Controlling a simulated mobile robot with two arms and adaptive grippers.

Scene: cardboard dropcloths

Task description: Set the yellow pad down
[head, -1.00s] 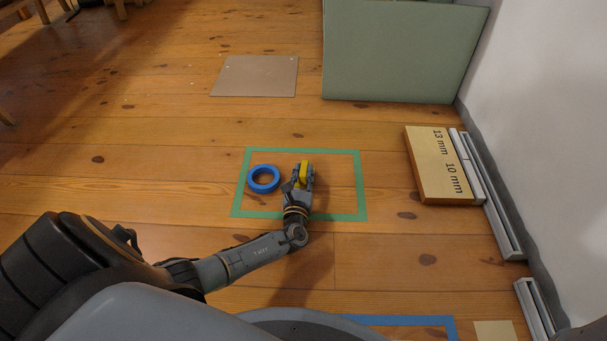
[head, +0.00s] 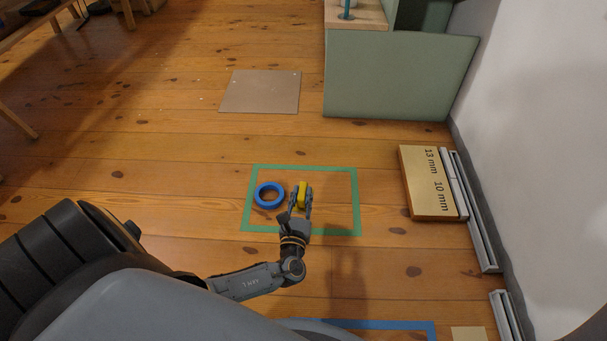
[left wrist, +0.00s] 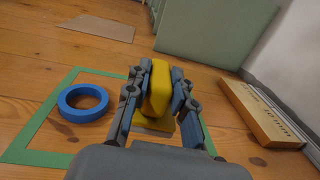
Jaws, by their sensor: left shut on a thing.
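My left gripper (head: 301,203) is over the area framed by green tape (head: 357,200) on the wooden floor. It is shut on a yellow pad (head: 302,192), which stands on edge between the fingers. The yellow pad also shows in the left wrist view (left wrist: 160,88), with a finger on each side. A small yellowish patch shows below the pad there; I cannot tell whether the pad touches the floor. A blue tape roll (head: 269,195) lies flat inside the green frame, left of the gripper. My right gripper is not in view.
A thick board marked "13 mm 10 mm" (head: 428,182) lies at the right beside metal strips (head: 470,205) along the wall. A flat brown sheet (head: 260,91) lies farther back. A green panel (head: 395,78) stands behind. Blue tape (head: 390,328) marks the floor in front.

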